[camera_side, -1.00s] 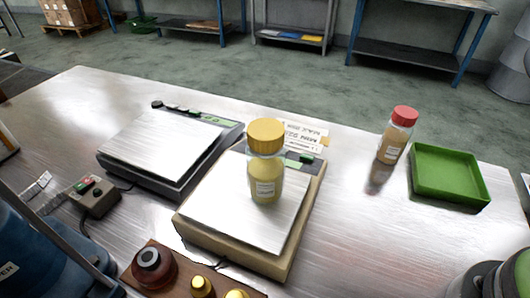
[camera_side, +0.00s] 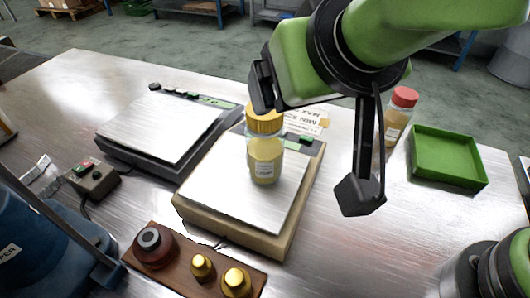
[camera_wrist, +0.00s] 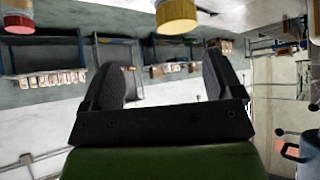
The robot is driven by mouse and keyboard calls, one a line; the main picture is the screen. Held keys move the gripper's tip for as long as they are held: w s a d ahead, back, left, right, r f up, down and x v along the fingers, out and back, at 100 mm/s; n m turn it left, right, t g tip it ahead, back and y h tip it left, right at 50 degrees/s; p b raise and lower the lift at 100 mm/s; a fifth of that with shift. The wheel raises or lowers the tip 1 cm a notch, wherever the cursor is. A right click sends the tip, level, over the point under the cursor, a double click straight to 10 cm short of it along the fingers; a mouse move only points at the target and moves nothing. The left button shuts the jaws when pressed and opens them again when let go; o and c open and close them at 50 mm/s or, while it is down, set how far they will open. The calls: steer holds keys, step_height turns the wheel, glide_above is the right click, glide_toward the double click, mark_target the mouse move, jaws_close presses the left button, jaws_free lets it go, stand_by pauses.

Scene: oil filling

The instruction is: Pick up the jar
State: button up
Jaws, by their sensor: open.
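A clear jar with a yellow lid and yellowish contents (camera_side: 265,160) stands upright on the beige scale (camera_side: 215,205) in the side view. Its lid (camera_wrist: 176,14) shows at the top edge of the wrist view. My gripper (camera_side: 310,148) is open and empty. One black finger is beside the jar's lid, partly covering it in the side view; whether they touch I cannot tell. The other finger hangs to the right, apart from the jar. In the wrist view both fingers of my gripper (camera_wrist: 165,78) are spread, with the jar beyond their tips.
A red-lidded jar (camera_side: 403,98) stands behind my gripper, left of a green tray (camera_side: 448,160). A grey scale (camera_side: 165,125) is left of the beige one. A wooden block with weights (camera_side: 190,262) is in front. A switch box (camera_side: 92,180) is at left.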

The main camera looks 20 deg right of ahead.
mark_target(272, 143)
steer(key=w+f, duration=0.1)
steer(key=a+f, duration=0.1)
steer(key=w+a+f, duration=0.1)
steer(key=f, duration=0.1)
steer(key=shift+w, duration=0.35)
steer(key=shift+x, duration=2.75)
steer(key=shift+w+a+r, duration=0.1)
steer(key=shift+w+r, duration=0.05)
steer(key=shift+c, duration=0.5)
